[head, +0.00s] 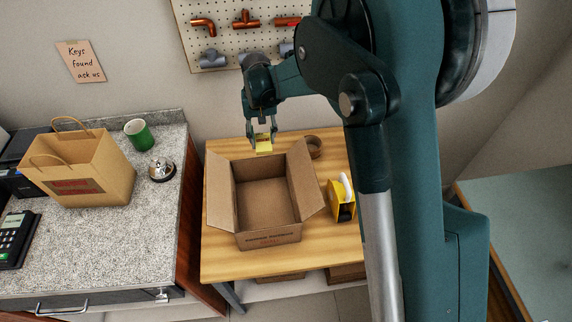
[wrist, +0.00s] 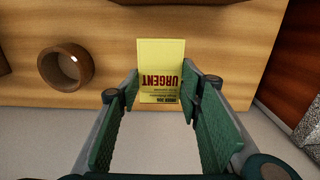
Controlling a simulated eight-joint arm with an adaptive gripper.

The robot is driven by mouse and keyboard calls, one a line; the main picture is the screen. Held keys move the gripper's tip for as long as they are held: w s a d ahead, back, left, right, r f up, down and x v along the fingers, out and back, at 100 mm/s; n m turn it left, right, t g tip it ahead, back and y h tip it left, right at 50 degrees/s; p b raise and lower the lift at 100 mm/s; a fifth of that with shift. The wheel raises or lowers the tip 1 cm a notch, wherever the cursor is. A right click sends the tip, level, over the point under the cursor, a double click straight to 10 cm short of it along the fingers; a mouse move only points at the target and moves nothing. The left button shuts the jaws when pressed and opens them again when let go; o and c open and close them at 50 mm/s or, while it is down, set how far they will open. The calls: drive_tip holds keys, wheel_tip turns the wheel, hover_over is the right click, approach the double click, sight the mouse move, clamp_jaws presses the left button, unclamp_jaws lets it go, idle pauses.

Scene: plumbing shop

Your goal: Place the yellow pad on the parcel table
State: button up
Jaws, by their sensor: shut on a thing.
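The yellow pad (head: 263,145) is between the fingertips of my gripper (head: 261,139) in the head view. It is above the back edge of the wooden parcel table (head: 225,262), behind the open box. In the wrist view the pad (wrist: 160,60) shows the upside-down word "URGENT" and sits between the tips of my gripper (wrist: 160,95). My gripper is shut on the pad. The table top (wrist: 110,25) lies beyond the pad in the wrist view. The head view does not make clear how high the pad is above the table.
An open cardboard box (head: 268,225) fills much of the table. A roll of brown tape (head: 314,148) lies at the back right, and a yellow tape dispenser (head: 342,199) stands on the right. Left, a counter (head: 150,240) holds a paper bag (head: 85,170), green mug (head: 138,134) and bell (head: 161,170).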

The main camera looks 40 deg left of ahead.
sight(263, 140)
drive_tip(key=shift+f, duration=2.5)
drive_tip(key=shift+f+b, duration=0.35)
drive_tip(key=shift+f, duration=1.5)
drive_tip(key=shift+f, duration=0.15)
drive_tip(key=o, duration=0.9)
wheel_tip(263, 140, up, 12)
drive_tip(key=shift+r+p, duration=0.15)
drive_tip(key=shift+p, duration=0.35)
drive_tip(key=shift+w+d, duration=0.1)
